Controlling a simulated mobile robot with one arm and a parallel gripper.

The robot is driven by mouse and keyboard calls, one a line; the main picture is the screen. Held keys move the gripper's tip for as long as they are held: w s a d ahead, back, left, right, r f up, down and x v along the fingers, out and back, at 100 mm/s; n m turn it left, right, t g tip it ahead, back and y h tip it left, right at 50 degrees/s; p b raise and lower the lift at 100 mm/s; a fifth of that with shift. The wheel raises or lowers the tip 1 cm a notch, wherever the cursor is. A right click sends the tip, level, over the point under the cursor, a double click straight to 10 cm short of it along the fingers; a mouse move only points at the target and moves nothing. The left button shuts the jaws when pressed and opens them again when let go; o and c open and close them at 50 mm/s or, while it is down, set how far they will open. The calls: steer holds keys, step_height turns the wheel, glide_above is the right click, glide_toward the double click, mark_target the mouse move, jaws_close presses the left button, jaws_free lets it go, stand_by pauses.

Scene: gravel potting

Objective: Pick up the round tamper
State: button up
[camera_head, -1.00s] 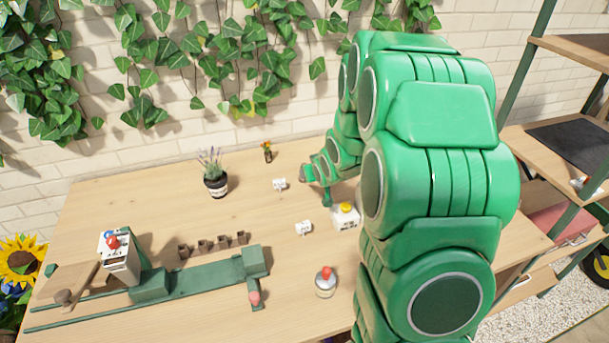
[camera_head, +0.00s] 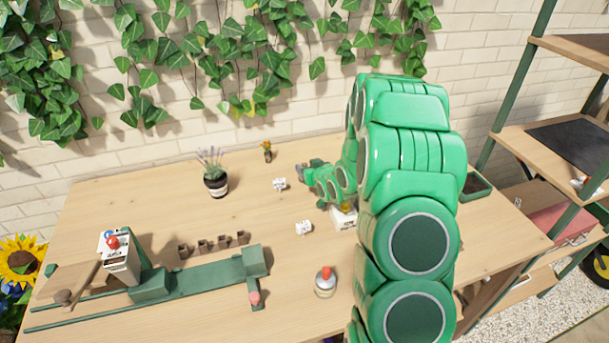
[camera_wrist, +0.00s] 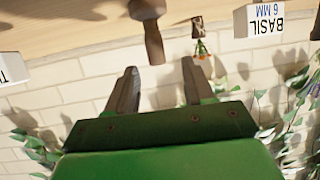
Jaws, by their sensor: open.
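A dark brown wooden piece that looks like the round tamper (camera_wrist: 149,28) shows at the top of the wrist view, with a broad round end and a narrower handle pointing down. That picture appears inverted, with the table at the top. My gripper (camera_wrist: 160,76) is open and empty. The handle's end lies just ahead of the gap between the fingers and appears apart from them. In the head view my gripper (camera_head: 303,167) is over the back middle of the table, partly hidden by my arm, and I cannot make out the tamper there.
White labels (camera_head: 280,184) and a white box (camera_head: 341,219) stand near my arm. A small flower pot (camera_wrist: 199,42) and lavender pot (camera_head: 215,182) stand behind. A green rail fixture (camera_head: 205,278) fills the front left. The brick wall (camera_wrist: 60,98) is behind.

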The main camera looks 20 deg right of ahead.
mark_target(303, 164)
steer(key=shift+d+f+x, duration=0.1)
steer(key=shift+f+x, duration=0.1)
steer(key=shift+x, duration=1.4)
steer(key=shift+d+f+x, duration=0.1)
steer(key=shift+f+x, duration=0.1)
steer(key=shift+x, duration=1.35)
steer(key=shift+s, duration=0.1)
jaws_close()
steer(key=shift+r, duration=0.1)
